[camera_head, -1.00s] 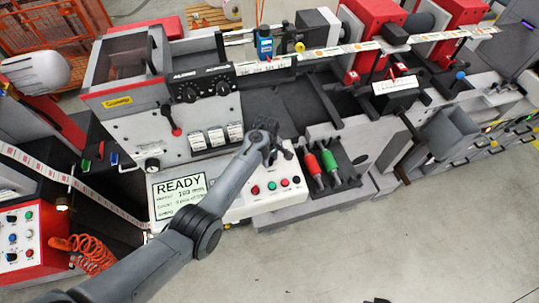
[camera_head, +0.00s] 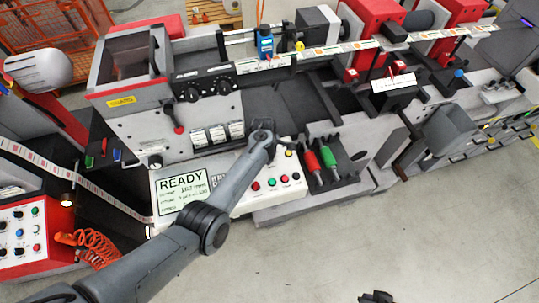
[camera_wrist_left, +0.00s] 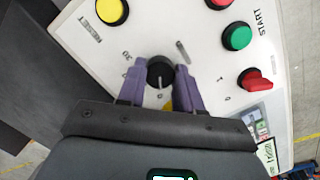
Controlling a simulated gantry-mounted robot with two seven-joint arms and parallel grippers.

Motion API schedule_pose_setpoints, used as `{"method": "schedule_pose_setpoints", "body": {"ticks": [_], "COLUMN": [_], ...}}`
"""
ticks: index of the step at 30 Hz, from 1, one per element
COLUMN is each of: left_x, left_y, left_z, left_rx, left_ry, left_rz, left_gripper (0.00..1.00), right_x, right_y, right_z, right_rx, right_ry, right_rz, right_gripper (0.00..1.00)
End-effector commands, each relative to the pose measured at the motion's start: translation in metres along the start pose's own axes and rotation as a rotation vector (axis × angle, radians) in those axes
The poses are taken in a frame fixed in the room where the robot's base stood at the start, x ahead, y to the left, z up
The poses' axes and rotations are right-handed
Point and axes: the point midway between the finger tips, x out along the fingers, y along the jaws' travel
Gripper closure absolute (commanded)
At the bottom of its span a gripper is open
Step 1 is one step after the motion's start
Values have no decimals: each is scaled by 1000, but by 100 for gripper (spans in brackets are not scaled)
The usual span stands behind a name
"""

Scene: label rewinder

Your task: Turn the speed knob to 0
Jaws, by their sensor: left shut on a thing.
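The speed knob (camera_wrist_left: 160,72) is a small black round knob with a pale pointer line, on the white control panel (camera_wrist_left: 205,50) in the left wrist view. The pointer line faces the bottom of that picture, toward my gripper. Scale numbers show left of the knob, but most of the scale is hidden. My left gripper (camera_wrist_left: 161,80) has its two purple fingers shut on the knob, one on each side. In the head view my left gripper (camera_head: 263,130) is at the panel's back edge and hides the knob. A dark shape (camera_head: 376,297) at the bottom edge may be my right gripper; its jaws are unclear.
Close to the knob are a yellow button (camera_wrist_left: 112,11), a green START button (camera_wrist_left: 236,36) and a red switch (camera_wrist_left: 256,80). A READY display (camera_head: 183,192) lies left of the buttons. Red and green-handled tools (camera_head: 328,157) sit in a tray to the right.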

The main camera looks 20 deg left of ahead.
Motion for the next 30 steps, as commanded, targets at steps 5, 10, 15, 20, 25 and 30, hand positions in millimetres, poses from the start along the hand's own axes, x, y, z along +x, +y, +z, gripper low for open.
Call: {"method": "schedule_pose_setpoints", "body": {"ticks": [5,10,15,20,25,30], "left_x": [0,0,0,-4,-22,-51], "left_y": [0,0,0,0,0,1], "left_z": [0,0,0,0,0,0], "left_rx": [-2,-1,0,0,0,0], "left_ry": [0,0,0,1,1,2], "left_rz": [0,0,0,1,1,3], "left_gripper": [59,40,40,40,40,40], "right_x": [0,0,0,-2,-7,-13], "right_y": [-1,-1,-1,0,1,2], "right_z": [0,0,0,-1,-2,-4], "right_rx": [3,3,3,1,-4,-6], "right_ry": [1,1,1,0,0,-1], "right_rz": [-3,-3,-3,-1,3,5], "right_gripper": [100,100,100,100,100,100]}}
